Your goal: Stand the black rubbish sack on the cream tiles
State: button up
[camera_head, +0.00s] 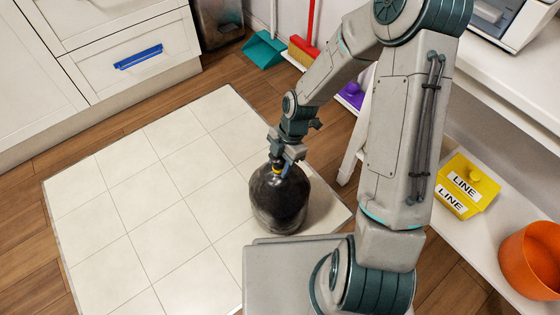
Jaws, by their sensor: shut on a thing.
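The black rubbish sack (279,203) is round and glossy, with a narrow neck and a yellow tie at its top. It is upright at the right part of the cream tiles (120,215). My gripper (283,167) is above the sack and shut on its neck. The sack's base appears against the tiles, but I cannot tell whether it touches them. My arm comes down from the upper right and hides part of the tiles' right edge.
Brown wooden floor surrounds the tiles. White drawers with a blue handle (138,57) stand at upper left. A teal dustpan (265,50) and a red-handled broom (304,50) are at the back. A yellow box (466,187) and orange bucket (530,262) are at right. The tiles left of the sack are clear.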

jog(key=o, duration=1.3)
jog(key=p+v, duration=0.5)
jog(key=v, duration=0.6)
jog(key=s+d+r+m+t+h, duration=0.1)
jog(key=s+d+r+m, duration=0.3)
jog(key=r+m, duration=0.5)
jog(key=s+d+r+m+t+h, duration=0.1)
jog(key=s+d+r+m, duration=0.4)
jog(key=m, duration=1)
jog(key=shift+s+r+m+t+h+p, duration=0.35)
jog(key=shift+s+r+t, duration=0.25)
jog(key=shift+s+r, duration=1.5)
jog(key=shift+s+d+f, duration=0.1)
jog(key=shift+s+f, duration=0.05)
jog(key=shift+f, duration=0.05)
